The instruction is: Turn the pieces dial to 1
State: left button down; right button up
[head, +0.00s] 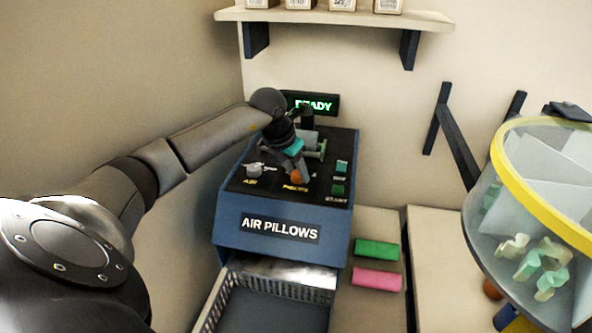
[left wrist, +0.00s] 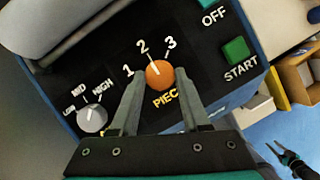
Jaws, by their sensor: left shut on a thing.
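The pieces dial (left wrist: 160,74) is an orange round knob on the dark top panel of the blue air pillows machine (head: 230,224). Its white mark points up and left in the left wrist view, about toward the printed 2. The numbers 1, 2 and 3 stand in an arc around it. The dial also shows in the head view (head: 297,176), partly covered by my gripper. My left gripper (left wrist: 158,80) is shut on the dial, one finger on each side. A small dark pronged shape (left wrist: 288,160) at the lower right may be my right gripper; its opening is unclear.
A grey air knob (left wrist: 92,118) sits left of the dial; a green start button (left wrist: 236,50) sits right. A grey roller stands behind. A basket (head: 270,300) is below the machine. The display (head: 313,104) reads READY.

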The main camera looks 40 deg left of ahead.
pick_arm(q)
jog(key=n+y, duration=0.1)
jog(key=n, duration=0.3)
jog(key=shift+w+d+n+y, duration=0.1)
jog(key=shift+d+n+y, duration=0.1)
jog(key=shift+n+y, duration=0.2)
jog(key=shift+w+d+n+g+y+b, duration=0.1)
jog(key=shift+n+g+y+b, duration=0.25)
jog(key=shift+n, duration=0.9)
jog(key=shift+w+n+g+y+b, duration=0.1)
jog(key=shift+n+g+y+b, duration=0.25)
jog(key=shift+n, duration=0.9)
jog(key=shift+c, duration=1.9)
grip_release()
jog(key=shift+s, duration=0.1)
jog(key=shift+r, duration=0.15)
jog(key=v, duration=1.5)
